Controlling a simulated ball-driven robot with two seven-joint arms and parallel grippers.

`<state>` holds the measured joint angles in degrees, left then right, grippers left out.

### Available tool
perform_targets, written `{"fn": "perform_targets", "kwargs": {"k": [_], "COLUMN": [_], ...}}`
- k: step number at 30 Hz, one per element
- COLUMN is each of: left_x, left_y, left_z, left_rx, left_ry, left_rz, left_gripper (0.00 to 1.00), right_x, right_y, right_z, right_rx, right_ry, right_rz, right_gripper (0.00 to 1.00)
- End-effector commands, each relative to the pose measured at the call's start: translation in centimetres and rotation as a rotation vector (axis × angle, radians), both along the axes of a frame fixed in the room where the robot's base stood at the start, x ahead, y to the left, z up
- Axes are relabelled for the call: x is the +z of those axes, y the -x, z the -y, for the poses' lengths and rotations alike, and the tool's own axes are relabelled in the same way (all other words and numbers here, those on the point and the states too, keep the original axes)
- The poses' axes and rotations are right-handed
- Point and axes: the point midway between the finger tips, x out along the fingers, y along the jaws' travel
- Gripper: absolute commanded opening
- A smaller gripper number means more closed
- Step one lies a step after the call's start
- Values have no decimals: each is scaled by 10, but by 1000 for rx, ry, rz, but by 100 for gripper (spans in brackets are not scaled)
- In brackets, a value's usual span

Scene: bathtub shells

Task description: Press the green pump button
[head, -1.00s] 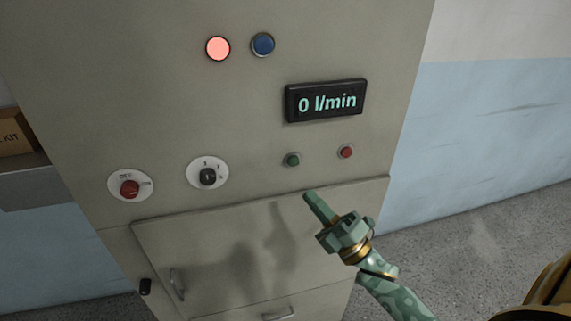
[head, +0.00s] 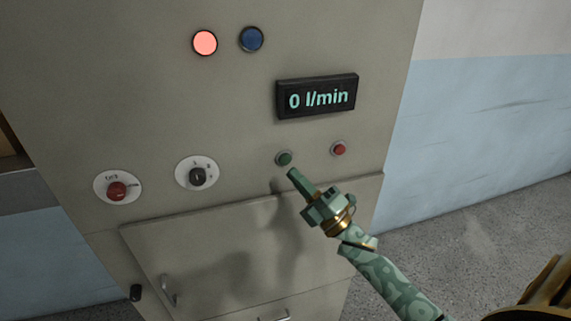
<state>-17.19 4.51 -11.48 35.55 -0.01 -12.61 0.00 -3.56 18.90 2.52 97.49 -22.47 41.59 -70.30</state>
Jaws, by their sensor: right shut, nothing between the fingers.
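The green pump button (head: 284,158) is a small round button on the grey cabinet front, below the display. My right gripper (head: 292,172) is shut and empty, its fingertips just below and slightly right of the green button in the head view. I cannot tell whether a small gap in depth separates the tips from the panel. The button's face shows in full. The display (head: 317,96) reads 0 l/min. My left gripper is not in view.
A red button (head: 339,149) sits right of the green one. A red rotary knob (head: 117,191) and a black selector knob (head: 197,177) are to the left. A lit red lamp (head: 205,43) and a dark blue lamp (head: 251,39) are above. A cabinet door (head: 200,240) lies below.

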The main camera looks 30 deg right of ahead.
Motion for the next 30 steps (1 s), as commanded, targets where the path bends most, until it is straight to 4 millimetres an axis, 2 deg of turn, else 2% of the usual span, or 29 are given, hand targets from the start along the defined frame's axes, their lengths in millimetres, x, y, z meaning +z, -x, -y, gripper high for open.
{"fn": "perform_targets", "kwargs": {"k": [3, 9, 30], "left_x": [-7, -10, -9], "left_y": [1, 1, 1], "left_z": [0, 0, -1], "left_rx": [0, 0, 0], "left_ry": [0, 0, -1], "left_rz": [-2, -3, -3], "left_gripper": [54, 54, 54], "right_x": [-2, 0, 0], "right_y": [-12, -21, -21], "right_z": [3, 5, 5], "right_rx": [0, -1, 0], "right_ry": [1, 1, 0], "right_rz": [0, 0, -1], "right_gripper": [0, 0, 0]}}
